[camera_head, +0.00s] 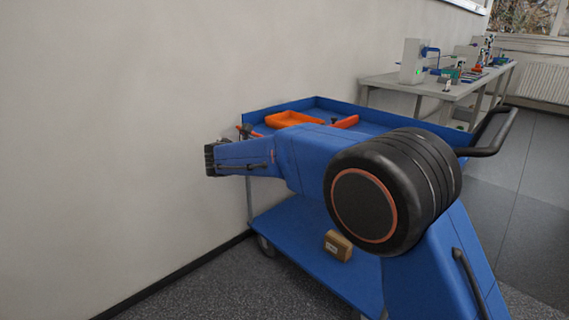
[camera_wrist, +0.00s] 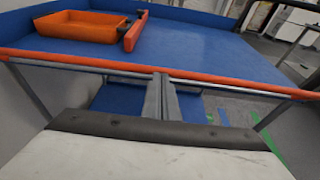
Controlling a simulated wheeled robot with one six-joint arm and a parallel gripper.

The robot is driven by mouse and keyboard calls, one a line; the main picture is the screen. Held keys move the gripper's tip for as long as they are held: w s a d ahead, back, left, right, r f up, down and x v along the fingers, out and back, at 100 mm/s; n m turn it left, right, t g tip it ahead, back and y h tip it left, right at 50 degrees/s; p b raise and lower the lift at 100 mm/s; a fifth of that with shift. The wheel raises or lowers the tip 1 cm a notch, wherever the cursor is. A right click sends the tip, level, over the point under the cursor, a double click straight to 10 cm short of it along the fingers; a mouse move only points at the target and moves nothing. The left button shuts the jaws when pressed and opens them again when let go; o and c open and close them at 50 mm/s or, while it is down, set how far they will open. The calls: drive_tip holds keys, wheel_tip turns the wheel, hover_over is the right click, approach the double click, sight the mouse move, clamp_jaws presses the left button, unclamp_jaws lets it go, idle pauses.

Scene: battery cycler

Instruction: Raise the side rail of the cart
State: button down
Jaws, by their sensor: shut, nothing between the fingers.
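The blue cart (camera_head: 290,106) stands by the wall, with a flat top deck and a lower shelf. In the wrist view, an orange side rail (camera_wrist: 225,82) runs across the cart's near edge, about level with the deck (camera_wrist: 200,45). My gripper (camera_wrist: 161,77) is shut and empty, with its grey fingertips at or just under the middle of this rail. I cannot tell whether they touch it. In the head view my arm hides the near edge and the rail, and the fingers cannot be made out.
An orange tray (camera_head: 293,118) and an orange bar (camera_head: 346,122) lie on the deck. A cardboard box (camera_head: 338,245) sits on the lower shelf (camera_head: 290,235). The cart has a black handle (camera_head: 490,145) at right. A workbench (camera_head: 440,87) stands behind; floor is open at right.

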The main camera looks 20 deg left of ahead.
drive_tip(key=w+r+g, duration=0.1)
drive_tip(key=g, duration=0.1)
drive_tip(key=w+d+r+g+y, duration=0.1)
drive_tip(key=g, duration=0.1)
drive_tip(key=w+r+g+y, duration=0.1)
drive_tip(key=w+r, duration=0.1)
drive_tip(key=shift+d+g, duration=0.25)
drive_tip(key=shift+g, duration=0.15)
drive_tip(key=shift+w+d+r+g, duration=0.2)
drive_tip(key=shift+w, duration=0.25)
drive_tip(key=shift+w+d+r+g, duration=0.2)
drive_tip(key=shift+w, duration=0.25)
drive_tip(key=shift+y, duration=0.3)
